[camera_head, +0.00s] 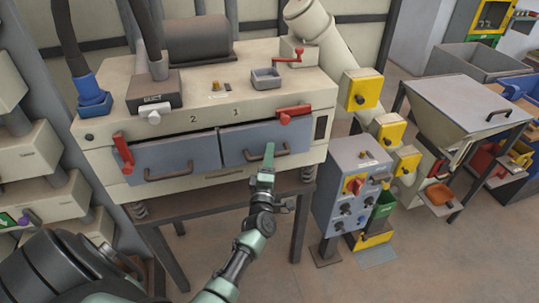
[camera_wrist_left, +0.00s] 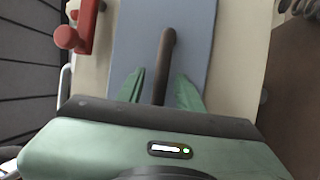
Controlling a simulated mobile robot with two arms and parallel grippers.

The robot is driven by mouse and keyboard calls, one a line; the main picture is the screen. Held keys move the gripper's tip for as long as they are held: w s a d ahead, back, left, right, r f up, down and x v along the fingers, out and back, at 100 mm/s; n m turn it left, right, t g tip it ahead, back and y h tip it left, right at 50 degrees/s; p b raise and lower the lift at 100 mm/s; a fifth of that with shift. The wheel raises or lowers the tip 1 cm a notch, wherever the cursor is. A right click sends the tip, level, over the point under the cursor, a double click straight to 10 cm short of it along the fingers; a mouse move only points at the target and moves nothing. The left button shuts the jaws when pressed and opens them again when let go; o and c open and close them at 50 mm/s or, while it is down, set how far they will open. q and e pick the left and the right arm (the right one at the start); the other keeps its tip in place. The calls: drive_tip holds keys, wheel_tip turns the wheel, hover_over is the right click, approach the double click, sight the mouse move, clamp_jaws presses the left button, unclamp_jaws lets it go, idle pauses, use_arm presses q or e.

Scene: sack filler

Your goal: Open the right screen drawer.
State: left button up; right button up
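My left gripper (camera_head: 268,153) is in front of this drawer at the handle. In the left wrist view its green fingers (camera_wrist_left: 160,92) stand apart, one on each side of the handle, with gaps visible. The fingers hide part of the handle in the head view. My right gripper is not in view.
A red latch (camera_head: 294,112) sits above the right drawer's right end. The left drawer (camera_head: 174,158) has its own handle and a red latch (camera_head: 122,152). A grey control box (camera_head: 350,190) with knobs stands right of the machine. Floor in front is open.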

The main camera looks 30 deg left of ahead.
use_arm(q)
clamp_jaws()
idle(1.4)
